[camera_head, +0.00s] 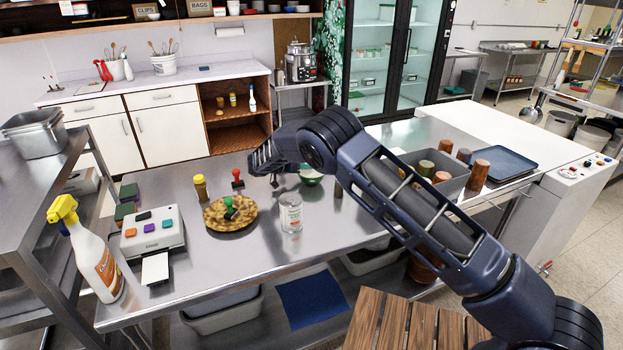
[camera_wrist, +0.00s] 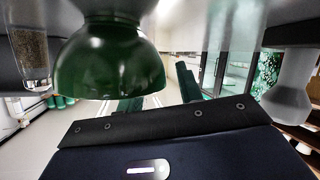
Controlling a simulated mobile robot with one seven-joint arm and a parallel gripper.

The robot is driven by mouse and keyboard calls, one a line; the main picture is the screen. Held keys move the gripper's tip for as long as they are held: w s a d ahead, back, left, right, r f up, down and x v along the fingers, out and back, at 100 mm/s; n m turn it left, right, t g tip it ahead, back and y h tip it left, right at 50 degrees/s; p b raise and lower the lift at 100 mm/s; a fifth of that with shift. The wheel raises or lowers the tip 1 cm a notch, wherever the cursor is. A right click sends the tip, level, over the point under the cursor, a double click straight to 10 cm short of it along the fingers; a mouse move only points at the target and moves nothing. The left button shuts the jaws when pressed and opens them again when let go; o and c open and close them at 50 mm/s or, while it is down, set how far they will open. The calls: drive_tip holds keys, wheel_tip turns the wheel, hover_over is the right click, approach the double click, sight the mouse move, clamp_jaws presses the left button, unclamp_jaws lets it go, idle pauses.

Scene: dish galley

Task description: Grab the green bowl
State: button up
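The green bowl (camera_head: 311,176) stands on the steel table in the head view, partly hidden behind my arm, just right of my gripper (camera_head: 276,181). In the wrist view the picture is upside down, and the glossy dark green bowl (camera_wrist: 108,62) hangs large at the upper left, close to the camera. Two dark fingers of my gripper (camera_wrist: 158,94) show apart beside its rim. The bowl overlaps the left finger's edge. I see no grip on the bowl, and it still appears to rest on the table.
A glass shaker (camera_wrist: 30,48) stands close beside the bowl. A grey bin (camera_head: 446,186) with cups lies to the right. The table's front middle is clear.

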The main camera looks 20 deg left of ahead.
drive_tip(key=shift+w, duration=0.1)
clamp_jaws()
